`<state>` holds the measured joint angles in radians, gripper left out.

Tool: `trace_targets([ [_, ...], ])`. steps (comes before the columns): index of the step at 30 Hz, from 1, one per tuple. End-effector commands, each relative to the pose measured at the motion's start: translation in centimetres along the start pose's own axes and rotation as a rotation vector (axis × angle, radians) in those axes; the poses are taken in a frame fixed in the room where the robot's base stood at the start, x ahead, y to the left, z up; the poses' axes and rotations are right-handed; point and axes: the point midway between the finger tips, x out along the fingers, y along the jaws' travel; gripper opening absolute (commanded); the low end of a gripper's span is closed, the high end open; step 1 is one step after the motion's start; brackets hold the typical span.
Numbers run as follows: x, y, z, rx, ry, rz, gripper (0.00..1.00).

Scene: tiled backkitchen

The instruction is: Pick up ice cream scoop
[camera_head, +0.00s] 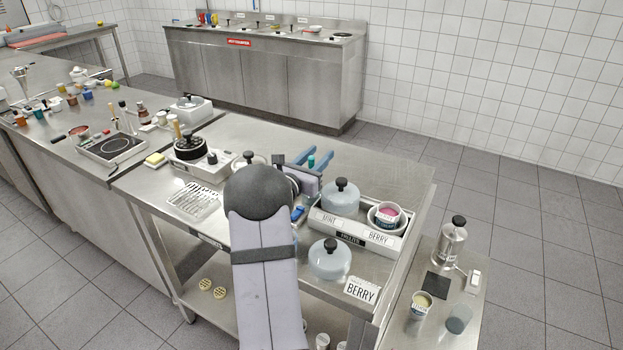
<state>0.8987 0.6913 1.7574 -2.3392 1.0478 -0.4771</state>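My gripper (318,153) is above the middle of the steel worktable (385,160), its two blue fingers pointing away and spread apart. A small teal upright object (311,161) shows between the fingers; I cannot tell whether it is between them or beyond them, and nothing is seen clamped. I cannot identify the ice cream scoop for certain. A small blue object (297,213) lies just right of my arm, partly hidden, and I cannot tell what it is. My arm hides part of the table's middle.
A labelled tray (352,238) holds a lidded pot (341,196) and a tub of pink contents (387,214). Another lidded pot (329,260) and a BERRY card (361,290) are in front. A scale (191,162) and wire rack (193,200) stand left. The far right tabletop is clear.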

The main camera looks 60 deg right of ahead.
Motion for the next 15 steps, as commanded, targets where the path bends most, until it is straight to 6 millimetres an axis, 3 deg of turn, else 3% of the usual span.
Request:
trace_targets([
  [6,0.09,-0.01,-0.05,0.000,0.000,0.000,0.34],
  [7,0.09,-0.01,-0.05,0.000,0.000,0.000,0.32],
  [11,0.08,-0.01,-0.04,0.000,0.000,0.000,0.01],
  [15,0.07,0.00,0.00,0.000,-0.001,0.000,0.00],
])
